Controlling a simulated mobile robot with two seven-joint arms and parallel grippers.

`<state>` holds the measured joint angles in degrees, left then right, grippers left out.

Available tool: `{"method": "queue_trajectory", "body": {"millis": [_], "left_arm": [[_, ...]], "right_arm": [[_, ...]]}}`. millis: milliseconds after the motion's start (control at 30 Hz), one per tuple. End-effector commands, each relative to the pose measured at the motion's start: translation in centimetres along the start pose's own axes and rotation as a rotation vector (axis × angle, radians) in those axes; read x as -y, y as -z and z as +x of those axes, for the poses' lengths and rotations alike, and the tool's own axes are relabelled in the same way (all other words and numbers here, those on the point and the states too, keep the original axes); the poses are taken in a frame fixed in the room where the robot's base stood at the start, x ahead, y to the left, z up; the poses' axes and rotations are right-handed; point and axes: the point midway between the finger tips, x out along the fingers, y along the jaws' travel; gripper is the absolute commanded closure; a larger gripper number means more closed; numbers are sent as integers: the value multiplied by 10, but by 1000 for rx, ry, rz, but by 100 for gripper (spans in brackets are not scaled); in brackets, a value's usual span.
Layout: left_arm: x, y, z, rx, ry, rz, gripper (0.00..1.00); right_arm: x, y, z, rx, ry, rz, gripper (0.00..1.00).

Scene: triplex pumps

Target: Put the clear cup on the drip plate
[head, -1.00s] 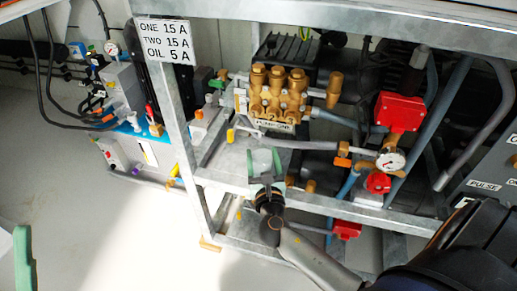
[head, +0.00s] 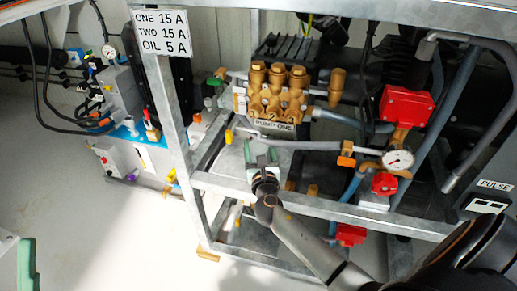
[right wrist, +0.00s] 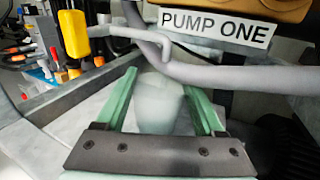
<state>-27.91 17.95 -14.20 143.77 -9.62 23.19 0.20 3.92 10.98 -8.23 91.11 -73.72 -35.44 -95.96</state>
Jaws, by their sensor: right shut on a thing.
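The clear cup (right wrist: 160,103) is pale and see-through. It stands between the green fingers of my right gripper (right wrist: 163,100) in the right wrist view. In the head view my right gripper (head: 262,152) is shut on the cup, just inside the frame's front rail, below and in front of pump one. A light grey flat metal plate (head: 230,158), which looks like the drip plate, lies under and left of the cup. I cannot tell whether the cup touches it. A green finger (head: 26,268) of my left gripper shows at the lower left edge; its other finger is not visible.
The brass pump (head: 278,92) labelled PUMP ONE sits above the cup. A grey hose (right wrist: 225,75) crosses close behind the cup. A yellow-handled valve (right wrist: 74,35) is at upper left. The galvanised front rail (head: 325,207) runs under my right arm.

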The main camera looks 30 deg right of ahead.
Motion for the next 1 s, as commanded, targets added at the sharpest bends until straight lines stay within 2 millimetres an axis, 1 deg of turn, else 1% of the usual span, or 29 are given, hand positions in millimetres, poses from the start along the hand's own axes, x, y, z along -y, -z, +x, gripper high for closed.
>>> {"method": "queue_trajectory", "body": {"millis": [167,200,433,467,667,767,867,967,1000], "left_arm": [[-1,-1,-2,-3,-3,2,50],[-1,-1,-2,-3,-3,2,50],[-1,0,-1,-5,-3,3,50],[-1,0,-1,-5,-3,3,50],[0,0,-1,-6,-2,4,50],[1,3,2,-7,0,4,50],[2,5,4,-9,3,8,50],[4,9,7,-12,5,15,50],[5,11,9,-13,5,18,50]], "right_arm": [[0,4,0,0,0,0,91],[0,3,0,0,0,1,28],[0,3,0,-1,0,1,2],[0,3,0,-1,0,1,0],[0,2,0,0,0,1,0],[0,-2,0,0,0,1,0],[0,0,-12,-4,0,0,0],[0,-1,-30,-4,-1,1,0],[0,-1,-39,-5,-1,0,0]]}}
